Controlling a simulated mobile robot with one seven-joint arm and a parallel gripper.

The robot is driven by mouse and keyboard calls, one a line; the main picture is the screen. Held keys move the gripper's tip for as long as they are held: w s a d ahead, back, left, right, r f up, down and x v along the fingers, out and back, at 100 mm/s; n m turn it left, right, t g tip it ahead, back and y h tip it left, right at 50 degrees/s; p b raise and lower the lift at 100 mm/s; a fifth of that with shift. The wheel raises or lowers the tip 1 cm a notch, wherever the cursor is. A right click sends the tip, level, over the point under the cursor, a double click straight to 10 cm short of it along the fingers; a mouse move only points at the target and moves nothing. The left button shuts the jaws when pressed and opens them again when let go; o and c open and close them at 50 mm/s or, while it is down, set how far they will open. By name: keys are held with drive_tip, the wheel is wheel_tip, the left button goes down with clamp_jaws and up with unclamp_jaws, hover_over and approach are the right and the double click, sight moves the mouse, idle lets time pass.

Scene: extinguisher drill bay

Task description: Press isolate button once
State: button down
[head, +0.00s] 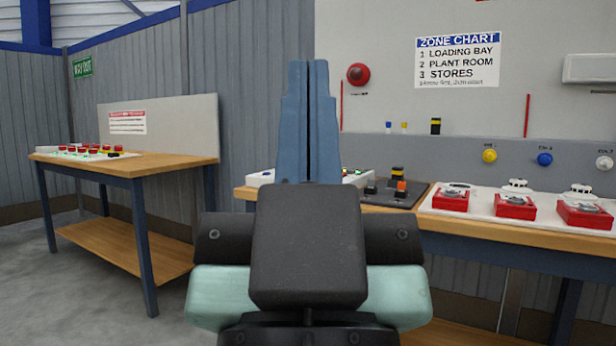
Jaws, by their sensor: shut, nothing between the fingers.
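My gripper (308,65) is raised upright in the middle of the head view, its two blue fingers together and empty. It stands in front of the right bench and hides part of it. No button that I can read as the isolate button shows. A white panel (262,178) on the right bench is mostly hidden behind my gripper; a few small coloured parts show at its right end. A dark grey base (408,203) to the right of my gripper carries an orange and black block (401,189) and small dark parts.
The right bench (480,236) also holds a white board with three red boxes (513,206). The wall behind has a zone chart (457,62), a red round device (358,74) and coloured knobs. A left bench (170,163) holds a panel of red buttons (92,150). Floor between is clear.

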wheel_tip(320, 180, up, 39)
drive_tip(key=p, duration=3.7)
drive_tip(key=shift+p, duration=0.4)
drive_tip(key=shift+f, duration=0.1)
drive_tip(key=shift+w, duration=0.1)
